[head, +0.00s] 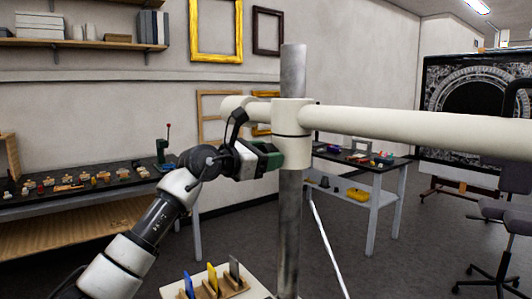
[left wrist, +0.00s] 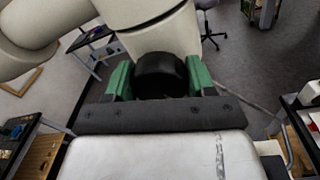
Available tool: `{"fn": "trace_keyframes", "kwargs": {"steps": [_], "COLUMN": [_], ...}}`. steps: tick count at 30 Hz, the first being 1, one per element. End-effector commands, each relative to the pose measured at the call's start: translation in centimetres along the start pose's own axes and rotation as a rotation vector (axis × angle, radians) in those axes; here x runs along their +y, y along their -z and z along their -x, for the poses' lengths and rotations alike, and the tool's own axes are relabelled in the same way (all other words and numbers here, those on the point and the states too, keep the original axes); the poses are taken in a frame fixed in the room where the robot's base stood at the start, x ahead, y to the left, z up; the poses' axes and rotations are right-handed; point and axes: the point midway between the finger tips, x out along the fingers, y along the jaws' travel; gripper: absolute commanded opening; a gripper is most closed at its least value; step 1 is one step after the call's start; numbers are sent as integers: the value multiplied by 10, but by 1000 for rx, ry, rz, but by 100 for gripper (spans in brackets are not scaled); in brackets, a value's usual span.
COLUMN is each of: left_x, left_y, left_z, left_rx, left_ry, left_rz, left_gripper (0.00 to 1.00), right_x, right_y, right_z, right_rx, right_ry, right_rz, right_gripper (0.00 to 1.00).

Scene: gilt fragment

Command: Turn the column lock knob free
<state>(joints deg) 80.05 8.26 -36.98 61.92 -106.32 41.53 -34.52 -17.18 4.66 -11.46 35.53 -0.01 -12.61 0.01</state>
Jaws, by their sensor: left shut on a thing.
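The grey metal column (head: 291,230) stands upright in the middle of the head view. A white collar (head: 292,135) sits around it, with a white boom (head: 410,125) running off to the right. The lock knob (left wrist: 160,76) is a thick black round knob on the collar's side, seen in the left wrist view. My left gripper (head: 268,158) is at the collar's left side, its green fingers on both sides of the knob and shut on it. In the head view the gripper hides the knob. My right gripper is in neither view.
A stand with coloured upright pieces (head: 212,284) is low in front, left of the column. A workbench with small parts (head: 75,187) stands at left, another table (head: 362,162) behind at right. An office chair (head: 505,225) is far right. Open floor lies between.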

Motion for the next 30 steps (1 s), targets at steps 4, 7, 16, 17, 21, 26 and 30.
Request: {"fn": "trace_keyframes", "kwargs": {"steps": [4, 7, 16, 17, 21, 26, 30], "left_x": [1, 2, 2, 2, 2, 2, 2], "left_y": [-1, -1, -1, -1, -1, 0, 0], "left_z": [0, 0, 0, 0, 0, 0, 0], "left_rx": [8, 14, 28, 29, 33, 38, 40], "left_ry": [6, 10, 25, 26, 31, 35, 38], "left_rz": [140, 234, 507, 532, 634, 721, 775], "left_gripper": [31, 31, 31, 31, 31, 31, 31], "right_x": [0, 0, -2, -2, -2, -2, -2], "right_y": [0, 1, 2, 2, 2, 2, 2], "right_z": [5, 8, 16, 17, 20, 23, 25], "right_rx": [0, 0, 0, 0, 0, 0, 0], "right_ry": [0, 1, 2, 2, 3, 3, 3], "right_rz": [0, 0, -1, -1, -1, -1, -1], "right_gripper": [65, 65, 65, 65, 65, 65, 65]}}
